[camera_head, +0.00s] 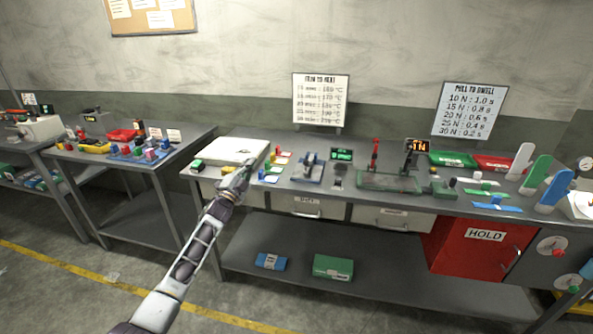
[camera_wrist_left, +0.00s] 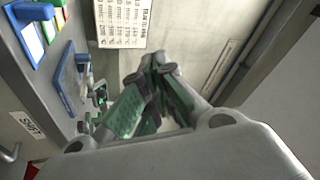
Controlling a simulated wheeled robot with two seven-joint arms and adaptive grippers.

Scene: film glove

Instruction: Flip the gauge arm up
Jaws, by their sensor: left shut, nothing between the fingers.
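My left gripper (camera_head: 240,178) is shut and empty, at the front edge of the middle bench, just in front of a white flat box. In the left wrist view its green-padded fingers (camera_wrist_left: 155,75) meet at the tips. A small device with a green display (camera_head: 341,155) stands to its right on the bench; it may be the gauge, but I cannot make out its arm or the arm's position. Beside it is a blue-based device (camera_head: 308,168) with upright grey parts, whose blue plate (camera_wrist_left: 67,80) shows in the left wrist view. The gripper is apart from both. My right gripper is out of view.
The white box (camera_head: 230,150) and small coloured blocks with cards (camera_head: 272,170) lie near the gripper. A green-based machine (camera_head: 390,182) with a red lever is farther right. A sign (camera_head: 320,100) stands behind. A red HOLD cabinet (camera_head: 470,245) is under the bench.

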